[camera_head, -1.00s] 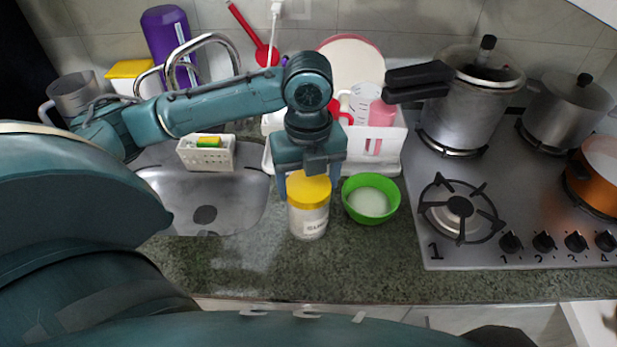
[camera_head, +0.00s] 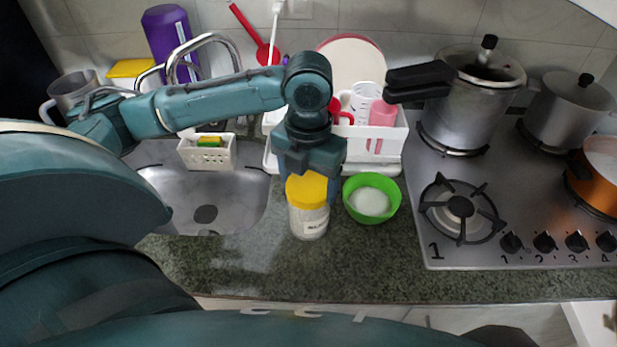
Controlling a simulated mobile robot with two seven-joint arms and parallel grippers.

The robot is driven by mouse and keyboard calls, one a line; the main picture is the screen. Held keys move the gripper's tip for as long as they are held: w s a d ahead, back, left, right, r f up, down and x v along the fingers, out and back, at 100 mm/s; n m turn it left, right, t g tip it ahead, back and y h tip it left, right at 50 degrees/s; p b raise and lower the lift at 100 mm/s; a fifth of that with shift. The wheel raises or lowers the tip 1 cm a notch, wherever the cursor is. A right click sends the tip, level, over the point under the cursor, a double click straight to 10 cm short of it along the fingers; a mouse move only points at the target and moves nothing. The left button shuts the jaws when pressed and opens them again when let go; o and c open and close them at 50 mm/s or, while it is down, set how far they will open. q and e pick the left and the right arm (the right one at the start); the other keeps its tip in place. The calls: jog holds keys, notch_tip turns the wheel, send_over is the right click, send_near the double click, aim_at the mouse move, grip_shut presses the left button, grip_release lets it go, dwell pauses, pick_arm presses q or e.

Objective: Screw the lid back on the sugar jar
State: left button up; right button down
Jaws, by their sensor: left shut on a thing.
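The sugar jar (camera_head: 309,221) is a clear container with a label, standing upright on the dark green granite counter. Its yellow lid (camera_head: 307,189) sits on top of the jar. My left gripper (camera_head: 309,178) comes down from above and is shut on the yellow lid. The lid and the gripper hide the jar's rim, so I cannot tell how tightly the lid sits. My right gripper does not show.
A green bowl (camera_head: 389,212) with white contents stands just right of the jar. The sink (camera_head: 160,190) lies to the left, the stove (camera_head: 480,255) to the right. A white dish rack (camera_head: 385,165) stands behind. The counter in front (camera_head: 350,275) is clear.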

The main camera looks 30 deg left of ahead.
pick_arm(q)
jog(key=m, duration=0.9)
jog(key=o, duration=0.9)
